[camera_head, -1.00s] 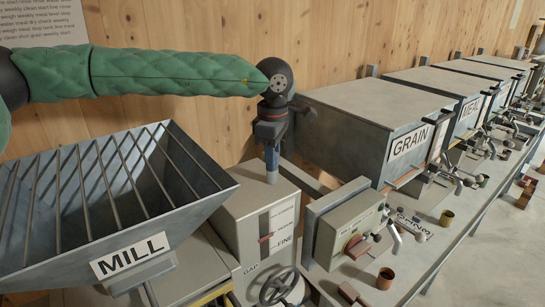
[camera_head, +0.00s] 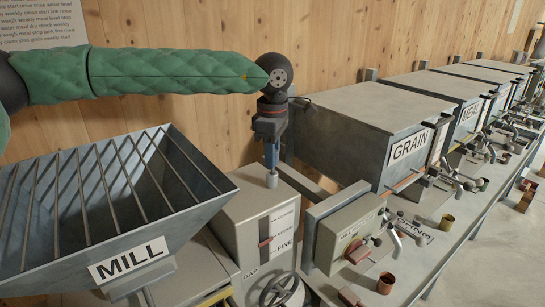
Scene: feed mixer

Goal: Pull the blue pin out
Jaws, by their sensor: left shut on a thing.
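My left gripper (camera_head: 270,150) points straight down over the grey box beside the mill hopper, and it is shut on the blue pin (camera_head: 271,156). The pin shows as a narrow upright blue piece below the dark gripper body. Its lower end meets a short grey collar (camera_head: 272,179) on top of the box (camera_head: 250,205). I cannot tell how deep the pin sits in the collar. The fingertips are small and partly merge with the pin. My right gripper is not in view.
The mill hopper (camera_head: 120,262) with its bars stands left of the box. A handwheel (camera_head: 283,291) is below. A control panel (camera_head: 340,230) with a red part and the grain bin (camera_head: 380,110) stand to the right. The wooden wall (camera_head: 200,125) is close behind.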

